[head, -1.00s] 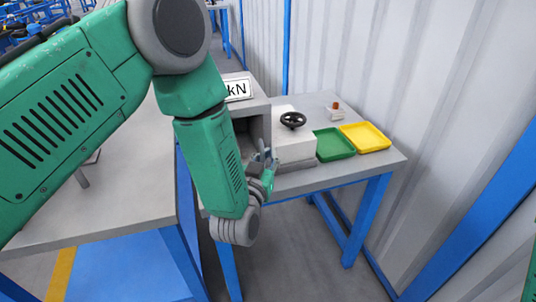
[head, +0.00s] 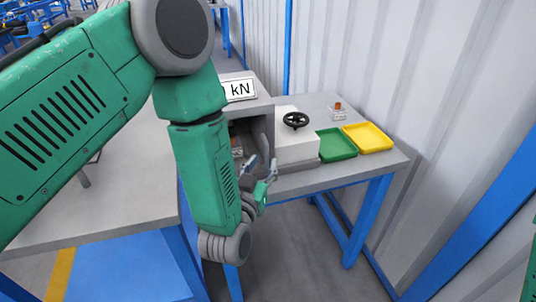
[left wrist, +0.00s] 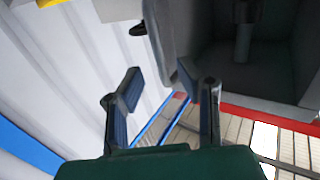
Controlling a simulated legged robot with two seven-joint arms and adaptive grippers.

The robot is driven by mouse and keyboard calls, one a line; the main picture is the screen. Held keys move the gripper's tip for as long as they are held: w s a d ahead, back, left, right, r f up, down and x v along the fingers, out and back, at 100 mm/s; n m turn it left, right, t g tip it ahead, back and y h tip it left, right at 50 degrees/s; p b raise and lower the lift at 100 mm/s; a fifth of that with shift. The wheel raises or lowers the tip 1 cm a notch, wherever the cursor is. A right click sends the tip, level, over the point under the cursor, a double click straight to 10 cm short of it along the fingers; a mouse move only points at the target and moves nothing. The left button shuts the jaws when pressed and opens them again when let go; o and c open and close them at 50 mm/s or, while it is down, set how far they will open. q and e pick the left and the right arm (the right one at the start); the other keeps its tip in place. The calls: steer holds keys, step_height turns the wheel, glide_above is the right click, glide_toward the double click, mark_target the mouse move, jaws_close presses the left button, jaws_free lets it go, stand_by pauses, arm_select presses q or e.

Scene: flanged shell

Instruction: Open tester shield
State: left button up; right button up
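The shield (head: 263,135) looks like a grey curved panel at the right side of the opening, swung outward. It also shows in the left wrist view (left wrist: 160,40). My left gripper (head: 262,172) is just in front of and below the shield. In the left wrist view its two fingers (left wrist: 163,90) are apart, with the shield's lower edge near the gap; contact cannot be told. My right gripper is not in view.
A white block with a black handwheel (head: 295,121) stands right of the tester. A green tray (head: 337,145) and a yellow tray (head: 368,138) lie beyond it. A corrugated wall (head: 400,80) runs behind. Free floor lies before the table.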

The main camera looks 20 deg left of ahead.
arm_select(q)
steer(key=s, duration=0.8)
steer(key=shift+d, duration=0.25)
steer(key=shift+a+f, duration=0.1)
steer(key=shift+a, duration=0.15)
